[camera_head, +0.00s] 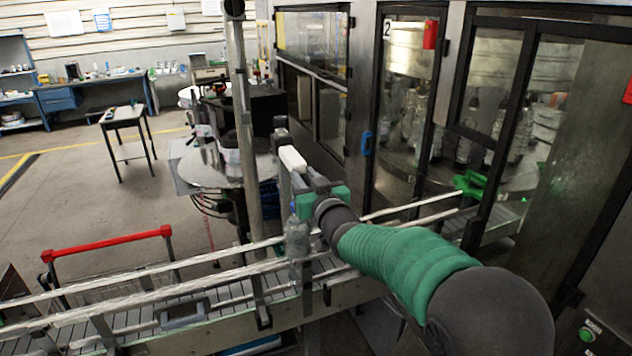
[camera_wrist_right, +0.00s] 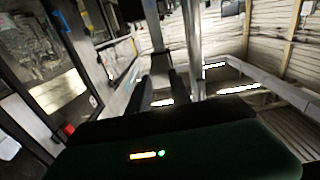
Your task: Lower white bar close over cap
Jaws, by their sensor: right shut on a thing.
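The white bar (camera_head: 292,158) is a short pale block at the tip of my right gripper (camera_head: 298,180) in the head view. My right gripper is shut on it and holds it above the conveyor. A clear bottle (camera_head: 298,240) stands upright on the conveyor, just below the gripper. My left gripper is out of view.
The conveyor (camera_head: 185,330) with pale guide rails runs across the front. A metal post (camera_head: 243,130) stands just left of the gripper. The glazed machine doors (camera_head: 405,100) are close on the right. A red-handled frame (camera_head: 105,243) stands behind the conveyor at left.

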